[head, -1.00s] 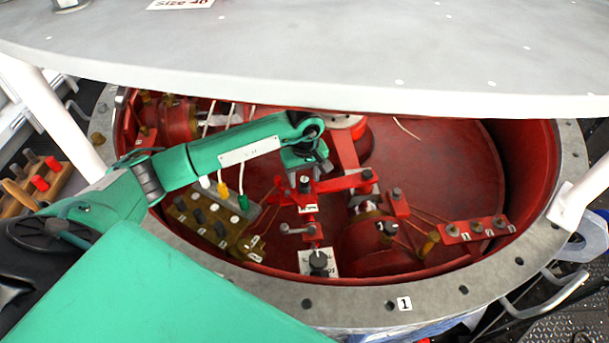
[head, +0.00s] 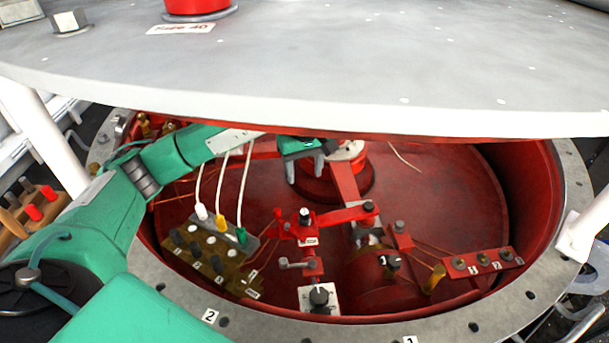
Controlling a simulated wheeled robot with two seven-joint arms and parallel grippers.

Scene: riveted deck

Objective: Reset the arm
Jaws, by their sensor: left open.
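My left arm reaches in from the left, under the grey lid. Its gripper (head: 306,176) is open and empty, with its two fingers pointing down over the back-middle of the round red interior. A red lever arm (head: 340,215) with black knobs lies in front of and below the gripper, with a visible gap in the picture between them. A small crank handle (head: 290,264) and a black knob on a white plate (head: 319,298) stand in front of the lever. My right gripper is out of view.
The grey lid (head: 330,85) hangs over the back of the opening. A grey bolted rim (head: 290,330) circles it. A terminal block (head: 205,248) with white, yellow and green plugs and wires stands at left. White posts (head: 590,225) flank the rim.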

